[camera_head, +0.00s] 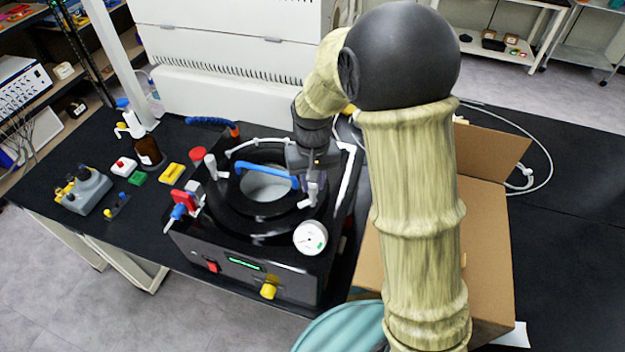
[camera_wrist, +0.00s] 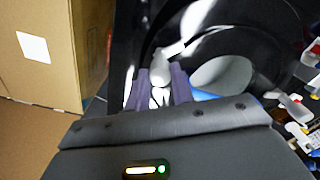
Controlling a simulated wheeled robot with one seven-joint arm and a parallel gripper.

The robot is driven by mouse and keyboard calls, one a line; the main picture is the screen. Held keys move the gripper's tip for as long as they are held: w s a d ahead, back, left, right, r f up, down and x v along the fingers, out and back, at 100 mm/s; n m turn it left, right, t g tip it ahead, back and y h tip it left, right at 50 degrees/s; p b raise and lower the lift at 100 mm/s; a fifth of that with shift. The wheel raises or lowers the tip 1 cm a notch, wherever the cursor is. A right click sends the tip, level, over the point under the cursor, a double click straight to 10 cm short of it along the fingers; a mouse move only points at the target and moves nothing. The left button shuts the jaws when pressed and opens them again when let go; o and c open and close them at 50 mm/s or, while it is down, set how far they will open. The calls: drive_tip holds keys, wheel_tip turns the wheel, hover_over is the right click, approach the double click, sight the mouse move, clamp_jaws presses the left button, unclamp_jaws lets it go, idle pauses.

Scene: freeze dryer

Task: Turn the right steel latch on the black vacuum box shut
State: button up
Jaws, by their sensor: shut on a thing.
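The black vacuum box (camera_head: 245,285) stands on the dark bench, with a round opening and a blue handle (camera_head: 262,176) across its top. The right steel latch (camera_head: 311,192) is at the right side of the ring. My gripper (camera_head: 308,172) reaches down over it from above. In the wrist view my gripper (camera_wrist: 160,92) has its two dark fingers closed around the pale latch (camera_wrist: 161,70), whose upper end shows beyond the fingertips. The latch's lower part is hidden between the fingers. Another steel latch (camera_head: 211,166) shows at the left of the ring.
A white gauge (camera_head: 310,237) sits on the box's front right corner. A cardboard box (camera_head: 487,260) stands close on the right and also shows in the wrist view (camera_wrist: 50,70). A red and blue valve (camera_head: 183,205) is at the box's left. Small items lie on the bench further left.

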drive_tip(key=m, duration=0.5)
drive_tip(key=shift+w+r+m+p, duration=0.15)
drive_tip(key=shift+m+p, duration=0.15)
drive_tip(key=m+p, duration=0.1)
drive_tip(key=m, duration=0.5)
drive_tip(key=shift+p, duration=0.35)
drive_tip(key=o, duration=1)
wheel_tip(320, 180, up, 17)
drive_tip(key=b, duration=0.3)
drive_tip(key=shift+r, duration=0.15)
